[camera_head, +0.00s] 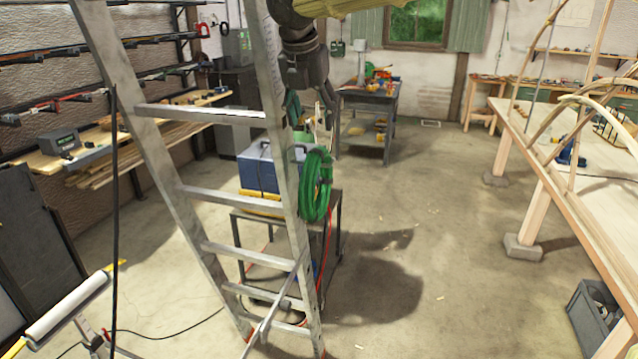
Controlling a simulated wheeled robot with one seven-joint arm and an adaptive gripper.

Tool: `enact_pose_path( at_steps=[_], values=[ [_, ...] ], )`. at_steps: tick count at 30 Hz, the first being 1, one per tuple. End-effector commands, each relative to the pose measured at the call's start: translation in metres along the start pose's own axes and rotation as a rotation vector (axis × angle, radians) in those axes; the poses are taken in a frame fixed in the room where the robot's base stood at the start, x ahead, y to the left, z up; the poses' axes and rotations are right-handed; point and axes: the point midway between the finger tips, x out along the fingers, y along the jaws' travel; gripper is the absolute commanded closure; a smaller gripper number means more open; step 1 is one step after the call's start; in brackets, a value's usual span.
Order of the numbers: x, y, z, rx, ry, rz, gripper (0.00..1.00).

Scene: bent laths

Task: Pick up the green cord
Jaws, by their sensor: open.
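The green cord (317,186) is a thick coil at the right side of a small metal cart (335,225), next to a blue box (257,174). Part of its left side is close behind the ladder's rail. My gripper (312,112) comes down from the top of the picture and points downward. It is open, and it appears above the coil and apart from it in the picture. Its left finger is partly hidden near the ladder rail, and the distance in depth is hard to tell.
An aluminium ladder (205,193) stands in front of the cart. A long wooden workbench (560,185) with bent laths is at right. A dark workbench (370,97) with tools stands behind. The floor right of the cart is mostly clear. A grey crate (597,318) is at lower right.

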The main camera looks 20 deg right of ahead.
Motion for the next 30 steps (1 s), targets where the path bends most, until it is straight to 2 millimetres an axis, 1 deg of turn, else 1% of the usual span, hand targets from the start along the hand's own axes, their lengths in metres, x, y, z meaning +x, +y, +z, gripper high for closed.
enact_pose_path(
  at_steps=[6, 14, 20, 24, 30],
  values=[
    [0.029, -0.001, 0.001, -0.001, 0.002, -0.001, 0.42],
    [0.045, -0.002, 0.000, -0.001, 0.001, -0.002, 0.42],
    [0.065, -0.002, -0.002, 0.000, 0.001, -0.003, 0.42],
    [0.082, -0.002, -0.002, 0.001, 0.002, -0.003, 0.42],
    [0.090, -0.002, -0.002, 0.001, 0.001, -0.001, 0.42]
  ],
)
